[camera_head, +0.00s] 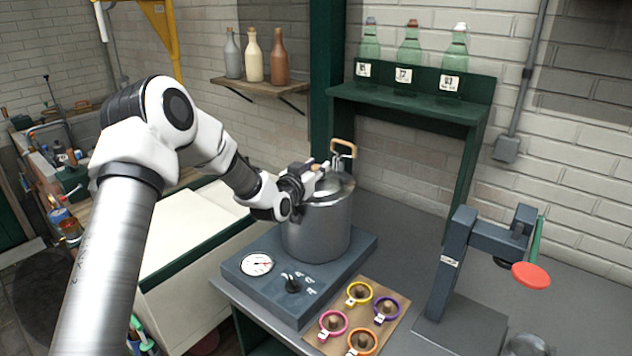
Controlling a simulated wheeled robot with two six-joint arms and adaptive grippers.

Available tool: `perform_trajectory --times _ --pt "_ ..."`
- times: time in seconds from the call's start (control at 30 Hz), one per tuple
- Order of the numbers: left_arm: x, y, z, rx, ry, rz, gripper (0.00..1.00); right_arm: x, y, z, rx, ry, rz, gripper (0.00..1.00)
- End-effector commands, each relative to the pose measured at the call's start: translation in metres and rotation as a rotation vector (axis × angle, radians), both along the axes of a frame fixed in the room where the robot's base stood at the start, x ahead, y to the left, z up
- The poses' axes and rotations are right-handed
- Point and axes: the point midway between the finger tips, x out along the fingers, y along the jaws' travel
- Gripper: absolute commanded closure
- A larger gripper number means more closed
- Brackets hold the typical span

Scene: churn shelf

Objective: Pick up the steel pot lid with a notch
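A steel pot (316,232) stands on a blue-grey base with a dial and a knob. The steel lid (340,186) is on top of the pot, its left part hidden behind my gripper. I cannot make out its notch. A tan looped handle (343,149) on a metal stem rises at the back of the pot's top. My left gripper (321,174) is at the lid, over its left and middle part. Its fingers are small and partly hidden, so I cannot tell whether they hold anything. My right gripper is not in view.
A board (349,319) with several coloured rings lies in front of the base (262,279). A blue-grey stand (460,280) with a red disc is at the right. A green shelf (420,99) with bottles is behind. The grey counter is clear right of the pot.

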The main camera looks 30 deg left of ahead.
Motion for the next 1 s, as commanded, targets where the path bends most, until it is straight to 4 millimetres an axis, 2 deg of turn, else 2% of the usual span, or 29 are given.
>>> perform_trajectory --times 0.3,0.47,0.67,1.0 --pt "0.000 0.000 -0.001 0.000 0.004 0.000 1.00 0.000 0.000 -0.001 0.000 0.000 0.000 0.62" --pt "0.000 0.000 0.011 0.000 0.001 0.000 1.00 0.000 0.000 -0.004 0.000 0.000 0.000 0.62" --pt "0.000 0.000 0.048 0.000 -0.004 0.000 1.00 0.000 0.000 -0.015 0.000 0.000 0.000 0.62" --pt "-0.001 0.000 0.148 0.002 -0.004 0.000 1.00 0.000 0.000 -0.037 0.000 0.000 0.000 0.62"
